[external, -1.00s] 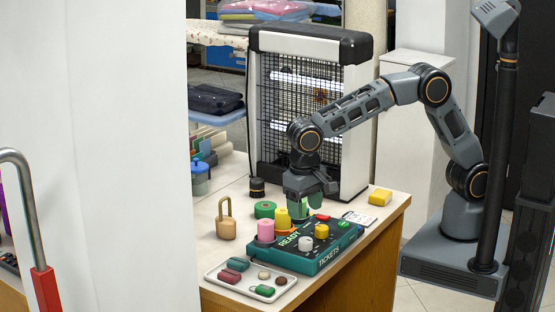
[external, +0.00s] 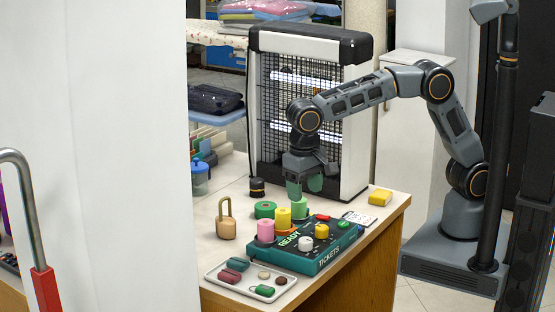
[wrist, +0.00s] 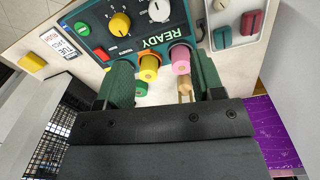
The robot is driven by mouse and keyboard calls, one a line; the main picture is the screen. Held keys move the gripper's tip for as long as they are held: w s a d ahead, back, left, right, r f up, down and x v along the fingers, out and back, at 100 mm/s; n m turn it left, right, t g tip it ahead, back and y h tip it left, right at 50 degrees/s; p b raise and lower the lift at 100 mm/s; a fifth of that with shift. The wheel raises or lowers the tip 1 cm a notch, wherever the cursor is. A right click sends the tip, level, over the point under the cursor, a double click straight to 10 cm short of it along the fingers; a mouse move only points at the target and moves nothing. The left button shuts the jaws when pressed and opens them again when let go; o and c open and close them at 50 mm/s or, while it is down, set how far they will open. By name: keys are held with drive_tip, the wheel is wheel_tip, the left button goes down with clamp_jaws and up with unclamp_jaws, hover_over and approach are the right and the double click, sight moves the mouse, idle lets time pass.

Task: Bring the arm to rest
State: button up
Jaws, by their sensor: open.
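My gripper (external: 305,188) hangs from the arm above the counter, fingers pointing down. It is open and empty, and its green fingertips are apart. It is above the back edge of the dark green READY TICKETS box (external: 326,259), near a yellow roll (external: 283,218) and a pink roll (external: 266,231). In the wrist view the two fingers (wrist: 165,88) frame the rolls and a tan padlock-shaped thing (wrist: 185,90), with nothing between them in contact that I can see.
A tall caged lamp unit (external: 300,110) stands close behind my gripper. A tray (external: 226,284) with small items lies at the front left. A yellow block (external: 380,197) is at the right. A tan padlock-shaped thing stands left of the rolls. Bare counter shows around them.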

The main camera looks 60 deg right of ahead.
drive_tip(key=s+d+r+t+p, duration=0.1)
drive_tip(key=s+d, duration=0.1)
drive_tip(key=d, duration=1)
drive_tip(key=s+d+n+t+p, duration=0.1)
drive_tip(key=s+d, duration=0.1)
drive_tip(key=d, duration=1.1)
drive_tip(key=s+d+r+n+t+p, duration=0.1)
drive_tip(key=s+d, duration=0.1)
drive_tip(key=d, duration=1)
drive_tip(key=shift+d+r+t, duration=0.2)
drive_tip(key=shift+r+t, duration=0.1)
drive_tip(key=shift+r, duration=0.05)
